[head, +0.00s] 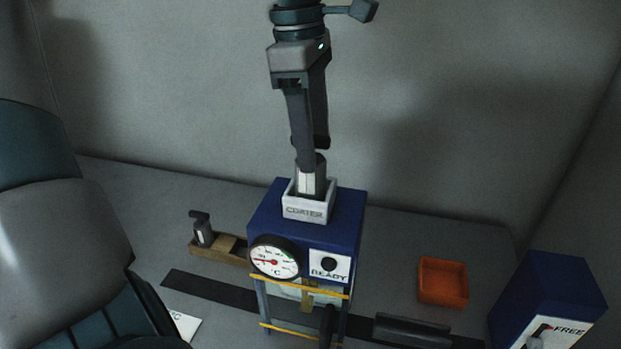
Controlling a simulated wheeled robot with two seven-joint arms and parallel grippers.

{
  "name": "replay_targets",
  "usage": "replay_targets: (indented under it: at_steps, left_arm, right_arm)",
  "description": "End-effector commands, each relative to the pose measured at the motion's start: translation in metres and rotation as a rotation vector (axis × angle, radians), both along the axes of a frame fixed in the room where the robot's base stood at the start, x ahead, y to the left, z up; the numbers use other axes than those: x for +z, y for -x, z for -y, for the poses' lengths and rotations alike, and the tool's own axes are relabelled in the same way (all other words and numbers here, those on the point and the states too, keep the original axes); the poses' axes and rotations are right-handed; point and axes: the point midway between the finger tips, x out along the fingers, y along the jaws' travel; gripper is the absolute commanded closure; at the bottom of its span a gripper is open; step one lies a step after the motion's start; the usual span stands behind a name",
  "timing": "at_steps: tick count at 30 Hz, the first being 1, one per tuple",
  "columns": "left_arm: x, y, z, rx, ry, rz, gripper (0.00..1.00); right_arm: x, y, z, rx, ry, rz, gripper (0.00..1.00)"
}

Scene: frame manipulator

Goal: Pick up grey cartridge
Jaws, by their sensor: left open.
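A dark grey cylinder with a white stripe, which looks like the grey cartridge (319,177), stands upright in a white square holder (308,212) on top of a blue machine (318,238). My left gripper (314,154) comes down from above, fingers pointing down at the cylinder's top. It is open; one finger overlaps the cylinder in the picture, and I cannot tell whether they touch. A smaller grey piece (204,235) with a white stripe and dark top stands in a wooden tray (206,250) to the left. My right gripper is not in view.
The blue machine has a round dial (275,258), a READY panel (329,267) and a yellow-barred frame below. An orange tray (443,283) lies to the right. A blue box (548,298) marked FREE stands at far right. A dark strip (215,291) crosses the table.

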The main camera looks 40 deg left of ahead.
Motion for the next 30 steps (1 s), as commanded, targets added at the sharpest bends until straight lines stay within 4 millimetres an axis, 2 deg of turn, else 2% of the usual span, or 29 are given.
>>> replay_targets:
  at_steps: [5, 10, 16, 30]
  left_arm:
    - [-0.008, 0.002, 0.0, 0.001, 0.0, -0.005, 0.41]
    - [-0.027, 0.005, 0.0, -0.001, 0.001, -0.006, 0.41]
    - [-0.049, 0.003, 0.002, 0.001, 0.0, -0.005, 0.41]
    - [-0.052, 0.003, 0.002, 0.0, 0.0, -0.001, 0.41]
  right_arm:
    - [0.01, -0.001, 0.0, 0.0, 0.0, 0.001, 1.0]
    - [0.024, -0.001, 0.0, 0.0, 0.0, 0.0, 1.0]
    - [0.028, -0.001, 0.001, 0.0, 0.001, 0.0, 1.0]
    - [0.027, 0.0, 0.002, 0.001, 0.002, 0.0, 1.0]
